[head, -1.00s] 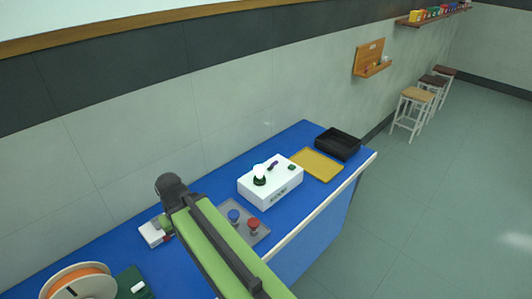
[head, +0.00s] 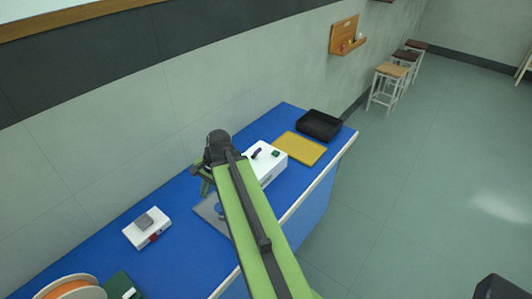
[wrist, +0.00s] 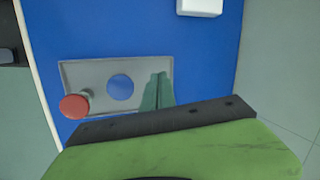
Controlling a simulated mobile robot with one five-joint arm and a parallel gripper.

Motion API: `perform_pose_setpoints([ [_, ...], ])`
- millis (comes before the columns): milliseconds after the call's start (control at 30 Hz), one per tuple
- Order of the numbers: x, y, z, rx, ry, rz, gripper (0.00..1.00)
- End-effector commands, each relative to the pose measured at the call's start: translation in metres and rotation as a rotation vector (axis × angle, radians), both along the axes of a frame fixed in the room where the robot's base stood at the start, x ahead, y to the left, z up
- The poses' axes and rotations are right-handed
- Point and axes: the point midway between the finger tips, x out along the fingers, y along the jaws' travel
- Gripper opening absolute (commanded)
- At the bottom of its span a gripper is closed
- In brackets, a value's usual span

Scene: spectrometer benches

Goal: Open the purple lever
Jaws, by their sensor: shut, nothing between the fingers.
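The purple lever (head: 256,153) stands on top of the white box (head: 266,171) on the blue bench in the head view. It is small there and its exact angle is hard to tell. My arm hides the left part of the box. My gripper (head: 205,186) is to the left of the box, over the grey panel, apart from the lever. In the wrist view its green fingertips (wrist: 158,90) are together and empty in front of the panel. The lever is not in the wrist view.
A small white device (head: 147,229) and an orange spool (head: 75,289) are at the lower left. A yellow mat (head: 301,148) and black tray (head: 320,125) lie beyond the box.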

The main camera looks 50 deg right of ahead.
Motion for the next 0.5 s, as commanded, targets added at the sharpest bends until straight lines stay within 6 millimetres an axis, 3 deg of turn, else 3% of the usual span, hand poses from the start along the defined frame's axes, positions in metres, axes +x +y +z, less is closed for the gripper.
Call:
perform_pose_setpoints([
  [33,-0.009,-0.047,0.006,0.075,-0.012,-0.232,0.0],
  [100,-0.023,-0.103,0.016,0.198,-0.031,-0.554,0.0],
  [233,-0.062,-0.197,0.035,0.43,-0.07,-1.074,0.0],
  [300,-0.084,-0.236,0.044,0.544,-0.09,-1.284,0.0],
  [400,-0.11,-0.274,0.054,0.669,-0.111,-1.489,0.0],
  [500,-0.124,-0.292,0.059,0.738,-0.123,-1.591,0.0],
])
